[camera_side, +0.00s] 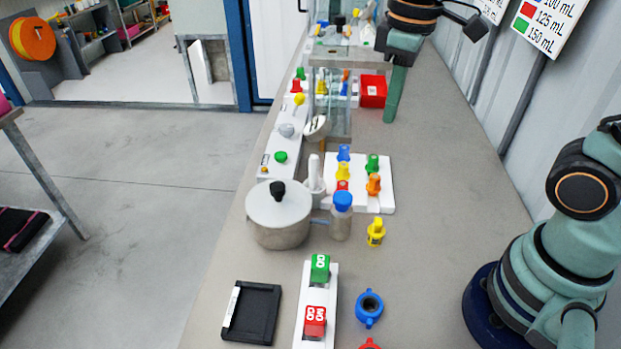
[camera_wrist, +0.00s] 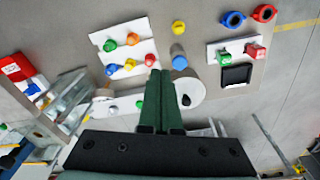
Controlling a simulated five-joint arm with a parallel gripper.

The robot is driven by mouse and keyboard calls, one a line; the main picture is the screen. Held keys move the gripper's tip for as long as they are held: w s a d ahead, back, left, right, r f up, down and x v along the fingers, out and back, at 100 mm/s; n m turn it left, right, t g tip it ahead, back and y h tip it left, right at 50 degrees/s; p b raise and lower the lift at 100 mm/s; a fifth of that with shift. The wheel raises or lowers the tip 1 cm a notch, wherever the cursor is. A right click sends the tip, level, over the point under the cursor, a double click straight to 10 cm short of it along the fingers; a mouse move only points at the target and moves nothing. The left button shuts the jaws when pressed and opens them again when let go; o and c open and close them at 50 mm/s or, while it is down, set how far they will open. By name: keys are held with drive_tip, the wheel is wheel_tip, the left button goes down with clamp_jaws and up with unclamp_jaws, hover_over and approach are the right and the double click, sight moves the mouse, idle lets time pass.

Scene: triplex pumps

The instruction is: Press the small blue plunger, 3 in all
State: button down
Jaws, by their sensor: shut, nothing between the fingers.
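A small blue plunger (camera_side: 344,152) stands at the far left of a white board (camera_side: 384,204), behind a yellow plunger (camera_side: 342,171) and a red one (camera_side: 342,187). A green plunger (camera_side: 373,163) and an orange one (camera_side: 374,184) stand in the right row. In the wrist view the blue plunger (camera_wrist: 111,69) is at the board's lower left corner. My gripper (camera_side: 390,118) points down beyond the board, apart from the blue plunger. Its green fingers (camera_wrist: 160,74) are together and empty, below the board in the wrist view.
A pot (camera_side: 280,222) and a blue-capped bottle (camera_side: 341,222) stand in front of the board. A glass-walled stand (camera_side: 340,60) and a red box (camera_side: 373,92) are near my gripper. A wall sign (camera_side: 547,20) matches blue to 100 mL, red to 125 mL, green to 150 mL.

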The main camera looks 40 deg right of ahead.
drive_tip(key=w+a+f+n+g+h, duration=0.2)
drive_tip(key=a+f+n+g, duration=0.2)
drive_tip(key=a+n+g, duration=0.3)
drive_tip(key=shift+w+a+f+n+g, duration=0.2)
drive_tip(key=shift+w+n+g, duration=0.2)
drive_tip(key=shift+n, duration=0.4)
drive_tip(key=shift+d+f, duration=0.1)
drive_tip(key=shift+f, duration=0.05)
approach(347, 199)
drive_tip(key=shift+s+r+x, duration=0.15)
drive_tip(key=shift+s+x, duration=0.05)
drive_tip(key=shift+x, duration=0.75)
drive_tip(key=shift+s+r+x, duration=0.1)
drive_tip(key=shift+s+x, duration=0.05)
drive_tip(key=shift+x, duration=0.8)
drive_tip(key=shift+s+r+x, duration=0.15)
drive_tip(key=shift+s+x, duration=0.05)
drive_tip(key=shift+x, duration=0.7)
drive_tip(key=shift+f, duration=0.1)
drive_tip(key=shift+d+f, duration=0.1)
drive_tip(key=shift+f, duration=0.2)
drive_tip(key=shift+f, duration=0.95)
idle(0.6)
drive_tip(key=shift+r, duration=1.4)
